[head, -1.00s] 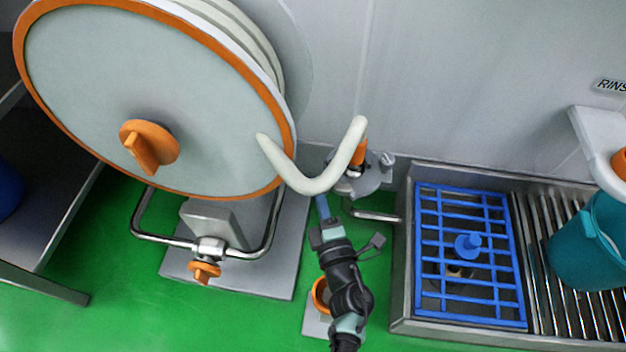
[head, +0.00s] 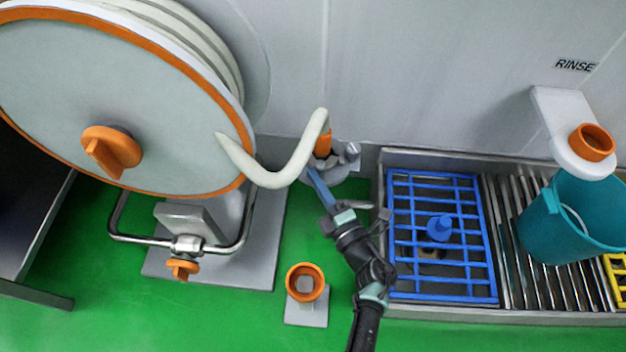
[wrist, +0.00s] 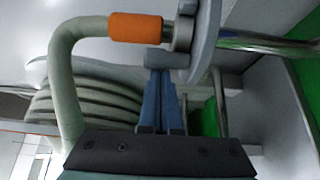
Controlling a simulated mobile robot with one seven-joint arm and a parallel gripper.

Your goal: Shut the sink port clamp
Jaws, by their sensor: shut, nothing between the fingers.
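The sink port clamp (head: 350,153) appears as a grey metal fitting low against the wall, beside the sink's left end. A pale hose (head: 275,178) ends there in an orange cuff (head: 323,145). In the wrist view the orange cuff (wrist: 135,27) meets a round grey flange (wrist: 207,40). My gripper (head: 313,172) is shut and empty, its blue fingers pointing at the fitting's left side. In the wrist view the gripper (wrist: 158,72) has its fingertips right at a small grey block (wrist: 165,62) below the cuff. I cannot tell if they touch, nor the clamp's exact position.
A large round vessel with an orange rim (head: 210,192) stands at left. The steel sink (head: 385,300) at right holds a blue rack (head: 440,260) and a teal bucket (head: 570,220).

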